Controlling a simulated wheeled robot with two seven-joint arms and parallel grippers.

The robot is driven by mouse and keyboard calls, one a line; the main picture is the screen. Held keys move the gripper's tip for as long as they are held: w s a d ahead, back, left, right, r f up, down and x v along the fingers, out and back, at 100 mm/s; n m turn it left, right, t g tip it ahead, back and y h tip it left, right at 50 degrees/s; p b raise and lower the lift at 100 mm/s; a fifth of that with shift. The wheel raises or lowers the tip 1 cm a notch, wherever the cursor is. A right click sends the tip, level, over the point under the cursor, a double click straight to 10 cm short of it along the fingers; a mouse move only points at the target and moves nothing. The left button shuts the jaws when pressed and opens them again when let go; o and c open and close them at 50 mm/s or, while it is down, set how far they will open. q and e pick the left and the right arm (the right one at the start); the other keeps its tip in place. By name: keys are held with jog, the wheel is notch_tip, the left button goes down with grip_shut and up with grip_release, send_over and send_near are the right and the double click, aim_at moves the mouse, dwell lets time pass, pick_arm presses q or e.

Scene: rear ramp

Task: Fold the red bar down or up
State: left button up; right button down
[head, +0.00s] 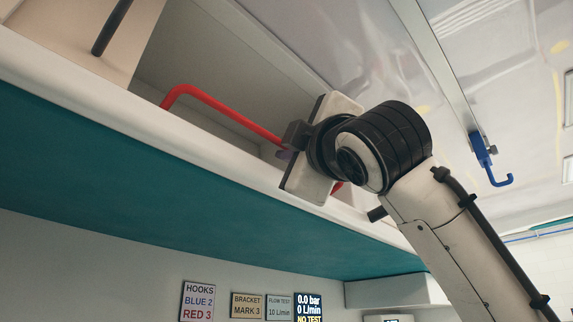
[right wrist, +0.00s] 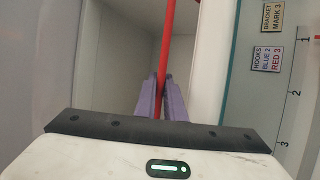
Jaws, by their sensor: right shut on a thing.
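The red bar (head: 225,112) runs along the front of an open shelf compartment in the head view, with its bent left end at the shelf's edge. My right gripper (head: 285,154) is at the bar's right part and is shut on it. In the right wrist view, the red bar (right wrist: 166,45) passes between the two purple fingers of my right gripper (right wrist: 164,90). The gripper and wrist hide much of the bar's right end; a small red piece shows below the gripper. My left gripper is not in view.
The white shelf edge (head: 95,85) and teal panel (head: 150,160) run under the compartment. A blue hook (head: 487,160) hangs from a rail at the right. Signs, including one for hooks (head: 198,301), are on the wall below. A dark rod (head: 110,28) is at upper left.

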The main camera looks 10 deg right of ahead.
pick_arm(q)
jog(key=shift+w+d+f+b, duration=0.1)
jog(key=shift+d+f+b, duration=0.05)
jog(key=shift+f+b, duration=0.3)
pick_arm(e)
jog(key=shift+s+d+f+m+t+h, duration=0.15)
jog(key=shift+f+m+t+h, duration=0.05)
jog(key=shift+m+t+h, duration=0.25)
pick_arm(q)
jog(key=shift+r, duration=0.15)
